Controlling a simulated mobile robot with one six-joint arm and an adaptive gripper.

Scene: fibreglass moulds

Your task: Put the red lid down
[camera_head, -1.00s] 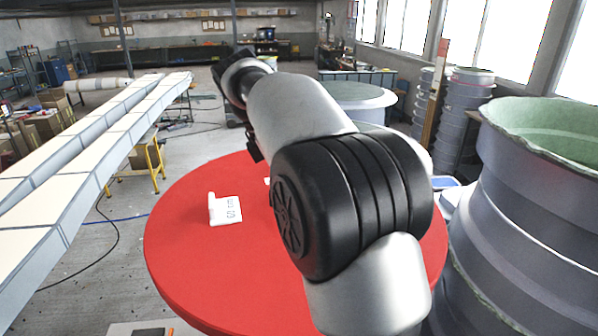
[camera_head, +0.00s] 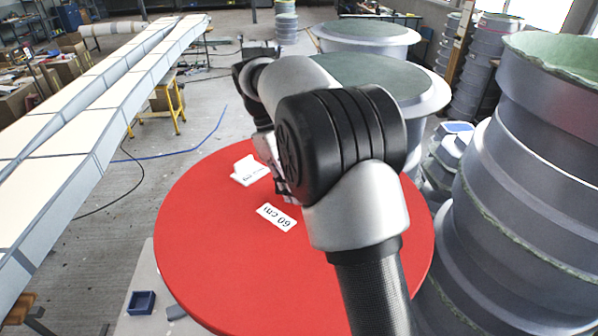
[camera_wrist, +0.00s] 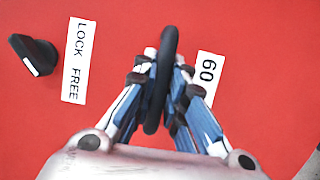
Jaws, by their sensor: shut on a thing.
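The red lid (camera_head: 215,255) is a large round red disc in the middle of the head view, under my arm. It bears a "60 cm" label (camera_head: 277,217) and a second white label (camera_head: 250,171). In the wrist view the lid's red face (camera_wrist: 260,120) fills the background, with a "LOCK FREE" label (camera_wrist: 78,60) and a black knob (camera_wrist: 33,54) at left. My gripper (camera_wrist: 168,75) is shut on the lid's black handle (camera_wrist: 163,85), seen edge-on between the fingers. My arm hides the lid's right part. I cannot tell whether its underside touches anything.
A pale surface (camera_head: 143,275) with a small blue box (camera_head: 141,302) shows beside the lid at lower left. Large grey moulds (camera_head: 530,180) stand close at right, more (camera_head: 415,95) behind. A long pale mould (camera_head: 50,135) runs along the left. Floor is open between.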

